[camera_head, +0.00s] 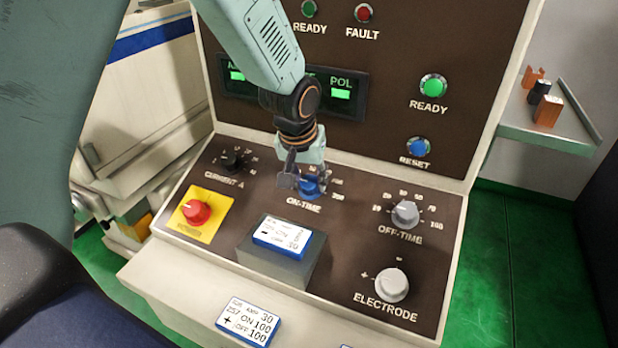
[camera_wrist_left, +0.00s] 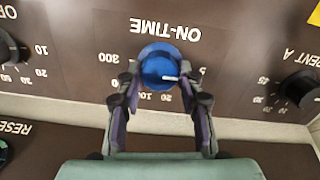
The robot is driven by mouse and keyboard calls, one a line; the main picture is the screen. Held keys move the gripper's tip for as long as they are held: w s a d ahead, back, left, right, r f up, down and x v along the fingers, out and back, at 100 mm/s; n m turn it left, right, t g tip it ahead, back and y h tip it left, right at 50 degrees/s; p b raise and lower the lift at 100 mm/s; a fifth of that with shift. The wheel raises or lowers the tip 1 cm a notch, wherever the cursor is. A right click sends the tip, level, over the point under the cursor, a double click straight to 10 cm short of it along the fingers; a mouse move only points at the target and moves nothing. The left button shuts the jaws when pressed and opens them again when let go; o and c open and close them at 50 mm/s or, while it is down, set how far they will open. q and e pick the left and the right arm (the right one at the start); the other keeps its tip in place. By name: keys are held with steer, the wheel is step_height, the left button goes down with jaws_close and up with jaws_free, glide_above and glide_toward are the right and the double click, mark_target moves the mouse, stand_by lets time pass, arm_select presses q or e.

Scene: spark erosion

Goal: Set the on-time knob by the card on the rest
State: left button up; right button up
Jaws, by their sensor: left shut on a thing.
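The blue on-time knob (camera_head: 313,187) sits on the sloping panel above its ON-TIME label, partly hidden by my left gripper (camera_head: 300,180). In the left wrist view the knob (camera_wrist_left: 158,62) is seen upside down, with a white pointer mark near its lower right edge. My left gripper (camera_wrist_left: 159,86) is shut on the knob, one finger at each side. The blue-edged card (camera_head: 283,237) lies on the grey rest (camera_head: 280,268) in front of the knob; its print is too small to read surely. My right gripper is not in view.
A red button (camera_head: 196,212) on a yellow plate is at left. The current knob (camera_head: 232,160), off-time knob (camera_head: 405,213) and electrode knob (camera_head: 392,285) stand around. Another card (camera_head: 248,324) reading ON 100 lies on the front ledge. A side shelf (camera_head: 545,138) holds small blocks.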

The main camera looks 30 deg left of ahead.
arm_select(q)
steer(key=o, duration=1.2)
steer(key=shift+s, duration=0.1)
steer(key=shift+c, duration=0.2)
steer(key=shift+r, duration=0.1)
steer(key=v, duration=1.1)
steer(key=shift+r, duration=0.4)
steer(key=shift+s, duration=0.2)
